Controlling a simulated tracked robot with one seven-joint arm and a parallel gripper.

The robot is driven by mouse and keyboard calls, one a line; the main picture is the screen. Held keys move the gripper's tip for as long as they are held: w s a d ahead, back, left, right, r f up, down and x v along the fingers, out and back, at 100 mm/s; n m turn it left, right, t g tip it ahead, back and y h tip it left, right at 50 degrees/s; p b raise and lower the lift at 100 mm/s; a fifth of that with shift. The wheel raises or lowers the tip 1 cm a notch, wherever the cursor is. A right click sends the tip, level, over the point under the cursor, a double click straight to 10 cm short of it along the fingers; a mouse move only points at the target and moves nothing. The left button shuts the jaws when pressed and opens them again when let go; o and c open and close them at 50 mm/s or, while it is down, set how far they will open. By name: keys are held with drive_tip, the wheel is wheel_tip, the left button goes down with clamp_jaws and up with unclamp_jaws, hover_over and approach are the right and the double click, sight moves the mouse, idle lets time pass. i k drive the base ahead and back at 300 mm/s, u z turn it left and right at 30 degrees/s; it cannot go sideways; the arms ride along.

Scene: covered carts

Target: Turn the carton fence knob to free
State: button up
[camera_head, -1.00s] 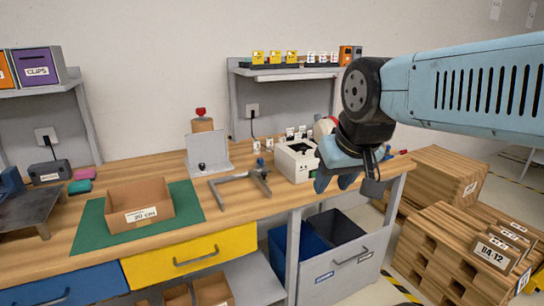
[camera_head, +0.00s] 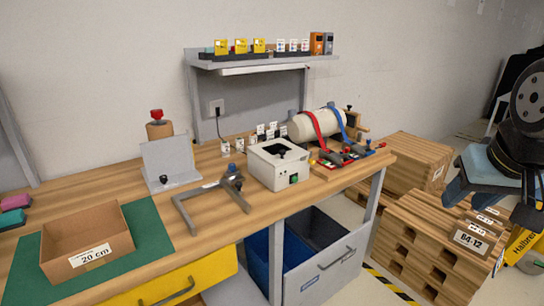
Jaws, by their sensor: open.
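A grey upright plate (camera_head: 170,159) stands on the bench behind the green mat, with a small black knob (camera_head: 164,179) low on its front. Just right of it lies a grey U-shaped frame (camera_head: 212,203) with a dark clamp-like knob (camera_head: 232,169) on its far side. I cannot tell which of these is the carton fence, nor read either knob's setting. An open cardboard carton (camera_head: 88,242) labelled 20 cm sits on the mat. My gripper (camera_head: 492,205) is open and empty at the right edge, in front of the pallets and well away from the knobs.
A white box device (camera_head: 279,164) stands right of the frame, beside a white roll (camera_head: 315,124) with red and blue straps. A red-topped post (camera_head: 158,125) stands behind the plate. Blue bins sit under the bench; stacked wooden pallets (camera_head: 425,240) stand at the right.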

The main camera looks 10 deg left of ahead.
sight(232, 167)
drive_tip(key=z, duration=0.2)
drive_tip(key=k, duration=0.65)
drive_tip(key=u, duration=1.1)
drive_tip(key=i, duration=1)
drive_tip(key=u, duration=0.05)
